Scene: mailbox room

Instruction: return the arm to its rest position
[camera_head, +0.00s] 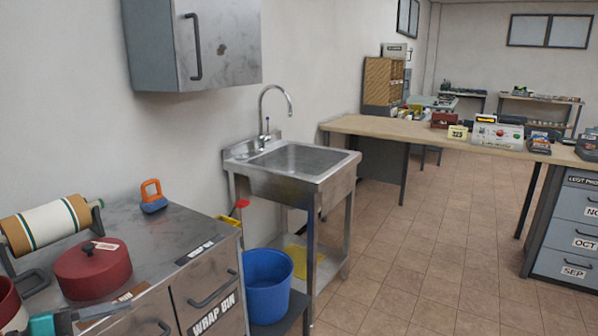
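Neither of my arms nor grippers can be made out in the head view. A steel counter (150,235) stands at the lower left, with a red lidded pot (93,270) on it. A wide striped roll (45,228) sits on a holder behind the pot. An orange and blue object (152,196) stands near the counter's back edge. A teal and grey object (42,325) is cut off by the bottom edge, and I cannot tell what it is.
A steel sink (300,160) stands beyond the counter, with a blue bucket (267,286) in front. A wall cabinet (195,45) hangs above. A long wooden worktop (375,125) and a drawer unit (570,235) stand farther right. The tiled floor (430,250) between is clear.

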